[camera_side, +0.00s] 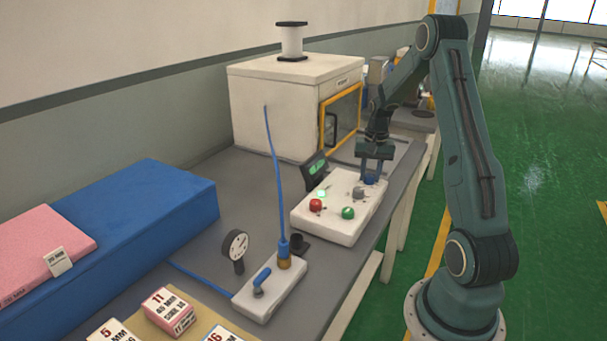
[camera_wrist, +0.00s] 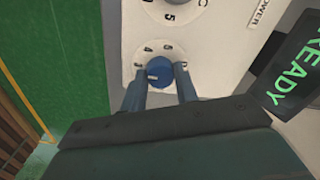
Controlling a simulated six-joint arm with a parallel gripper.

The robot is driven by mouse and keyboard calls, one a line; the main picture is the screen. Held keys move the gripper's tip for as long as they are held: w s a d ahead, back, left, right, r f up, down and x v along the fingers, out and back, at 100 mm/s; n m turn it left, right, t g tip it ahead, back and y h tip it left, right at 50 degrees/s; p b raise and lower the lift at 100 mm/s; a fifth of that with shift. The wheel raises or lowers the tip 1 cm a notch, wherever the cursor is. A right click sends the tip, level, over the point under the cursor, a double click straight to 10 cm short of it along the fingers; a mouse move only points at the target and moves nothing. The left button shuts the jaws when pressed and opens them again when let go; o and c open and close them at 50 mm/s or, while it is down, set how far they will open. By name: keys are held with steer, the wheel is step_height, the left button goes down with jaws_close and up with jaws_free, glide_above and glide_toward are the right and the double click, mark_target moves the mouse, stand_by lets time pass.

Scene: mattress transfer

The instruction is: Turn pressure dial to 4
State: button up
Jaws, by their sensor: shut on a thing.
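The white control box (camera_side: 325,226) stands on the grey table. A blue dial (camera_wrist: 159,72) on it sits in a ring of numbers in the wrist view; I can make out a 4 and a 3 beside it, and its exact setting is unclear. The blue dial also shows small in the side view (camera_side: 370,180). My gripper (camera_wrist: 160,82) has one finger on each side of the blue dial and is shut on it. In the side view my gripper (camera_side: 371,172) points down at the box's far right end.
A second numbered dial (camera_wrist: 172,6) lies close by, partly cut off. A display reading READY (camera_wrist: 294,72) stands beside the box. Red (camera_side: 316,204) and green (camera_side: 348,212) buttons sit on the box's near part. A white cabinet (camera_side: 275,100) stands behind.

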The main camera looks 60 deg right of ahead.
steer(key=m, duration=0.4)
steer(key=shift+m, duration=0.3)
steer(key=m, duration=0.5)
stand_by(0.3)
steer(key=o, duration=1)
steer(key=shift+r, duration=0.1)
